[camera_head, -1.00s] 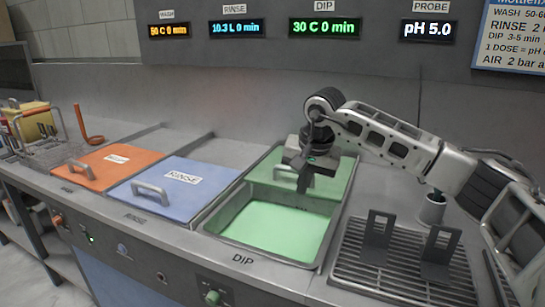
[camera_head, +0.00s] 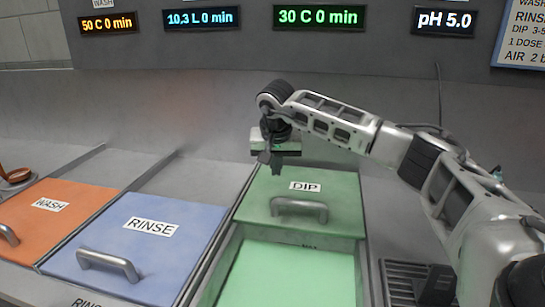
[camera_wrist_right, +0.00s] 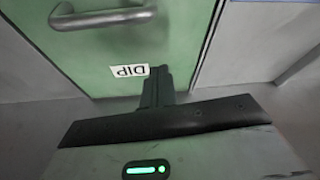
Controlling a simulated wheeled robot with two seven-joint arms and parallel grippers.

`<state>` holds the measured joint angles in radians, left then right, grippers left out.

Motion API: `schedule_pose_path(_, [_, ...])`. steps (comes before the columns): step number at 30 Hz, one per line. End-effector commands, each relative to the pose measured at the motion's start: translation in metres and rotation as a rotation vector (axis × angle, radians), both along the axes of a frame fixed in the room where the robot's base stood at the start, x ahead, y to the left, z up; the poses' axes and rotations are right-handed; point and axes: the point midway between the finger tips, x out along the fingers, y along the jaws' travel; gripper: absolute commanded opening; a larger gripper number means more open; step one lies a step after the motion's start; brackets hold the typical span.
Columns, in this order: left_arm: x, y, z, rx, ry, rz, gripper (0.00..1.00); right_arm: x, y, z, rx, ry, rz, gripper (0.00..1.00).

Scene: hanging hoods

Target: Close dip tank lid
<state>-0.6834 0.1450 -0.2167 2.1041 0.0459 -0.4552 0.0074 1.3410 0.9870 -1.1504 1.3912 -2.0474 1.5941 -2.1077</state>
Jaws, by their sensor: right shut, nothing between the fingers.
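The green dip tank lid (camera_head: 337,192), labelled DIP, lies over the back part of the tank, with its grey bar handle (camera_head: 299,207) near its front edge. The front part of the dip tank is open and shows pale green liquid (camera_head: 290,278). My right gripper (camera_head: 268,160) is shut and empty at the lid's back left, away from the handle. In the right wrist view its fingers (camera_wrist_right: 157,82) point over the lid beside the DIP label; I cannot tell whether they touch it. My left gripper is not in view.
The blue rinse lid (camera_head: 150,250) and the orange wash lid (camera_head: 45,230) cover the tanks to the left. A dark slatted rack (camera_head: 405,280) stands right of the dip tank, partly behind my right arm. The back wall carries lit displays.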

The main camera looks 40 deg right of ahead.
Motion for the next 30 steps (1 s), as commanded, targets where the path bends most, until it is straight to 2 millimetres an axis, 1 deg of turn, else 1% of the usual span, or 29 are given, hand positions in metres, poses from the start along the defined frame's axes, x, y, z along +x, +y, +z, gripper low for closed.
schedule_pose_path(1, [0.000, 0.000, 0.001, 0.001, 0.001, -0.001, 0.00, 0.002, -0.002, -0.011, 0.001, 0.006, -0.001, 0.00])
schedule_pose_path(7, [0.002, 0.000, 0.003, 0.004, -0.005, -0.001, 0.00, 0.012, -0.010, -0.046, 0.001, 0.003, -0.001, 0.00])
schedule_pose_path(8, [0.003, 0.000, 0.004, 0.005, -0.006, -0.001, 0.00, 0.012, -0.010, -0.048, 0.000, 0.001, 0.001, 0.00])
schedule_pose_path(13, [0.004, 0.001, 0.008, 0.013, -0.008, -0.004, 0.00, -0.005, 0.004, -0.049, 0.000, 0.000, 0.004, 0.00])
schedule_pose_path(18, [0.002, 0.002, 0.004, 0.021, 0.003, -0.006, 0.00, -0.015, 0.013, -0.053, -0.001, 0.000, 0.002, 0.00])
schedule_pose_path(30, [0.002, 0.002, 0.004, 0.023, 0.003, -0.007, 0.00, -0.017, 0.015, -0.053, 0.000, 0.000, 0.001, 0.00])
